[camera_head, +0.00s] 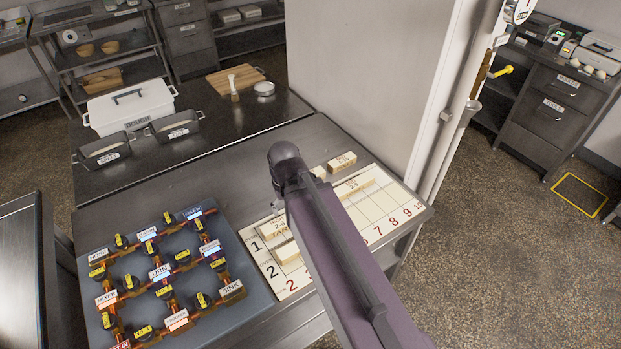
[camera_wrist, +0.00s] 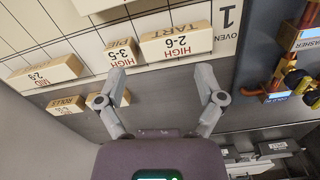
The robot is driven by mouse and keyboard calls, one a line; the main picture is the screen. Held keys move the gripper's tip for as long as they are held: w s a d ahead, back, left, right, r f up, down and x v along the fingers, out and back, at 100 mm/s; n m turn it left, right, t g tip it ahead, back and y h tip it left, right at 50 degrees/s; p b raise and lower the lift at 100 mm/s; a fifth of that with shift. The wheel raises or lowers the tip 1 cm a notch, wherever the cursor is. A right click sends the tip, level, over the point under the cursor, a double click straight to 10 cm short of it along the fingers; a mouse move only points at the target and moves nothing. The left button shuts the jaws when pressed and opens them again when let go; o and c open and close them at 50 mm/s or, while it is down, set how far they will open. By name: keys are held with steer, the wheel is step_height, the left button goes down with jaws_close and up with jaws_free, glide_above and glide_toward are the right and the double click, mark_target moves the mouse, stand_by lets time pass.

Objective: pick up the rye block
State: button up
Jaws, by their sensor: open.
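My gripper (camera_wrist: 164,82) is open and empty in the wrist view, above bare grey counter, its fingertips just short of the TART block (camera_wrist: 176,42). I cannot read the word rye on any block. A small pale block (camera_wrist: 96,101) lies unlabelled to my eye, partly hidden behind the left finger. In the head view a small block (camera_head: 318,171) lies beside the arm, partly covered. A block marked MID 2-9 (camera_wrist: 45,75) lies on the board's edge, its name unreadable.
The PIE block (camera_wrist: 107,55) and ROLLS block (camera_wrist: 65,106) lie close by. The numbered board (camera_head: 375,207) covers the counter's right part. A panel of pipes and valves (camera_head: 237,314) stands at left. A white wall (camera_head: 350,75) rises behind the counter.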

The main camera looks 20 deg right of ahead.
steer(key=w+d+n, duration=0.7)
steer(key=w+n, duration=0.3)
steer(key=w+d+n, duration=0.8)
steer(key=w+n, duration=0.2)
steer(key=shift+w, duration=0.4)
step_height(320, 180, down, 9)
steer(key=b, duration=0.8)
steer(key=shift+r, duration=0.2)
steer(key=shift+f+b, duration=0.1)
steer(key=shift+b, duration=0.3)
steer(key=shift+s+f+b, duration=0.1)
steer(key=shift+f+b, duration=2.35)
steer(key=shift+f, duration=0.05)
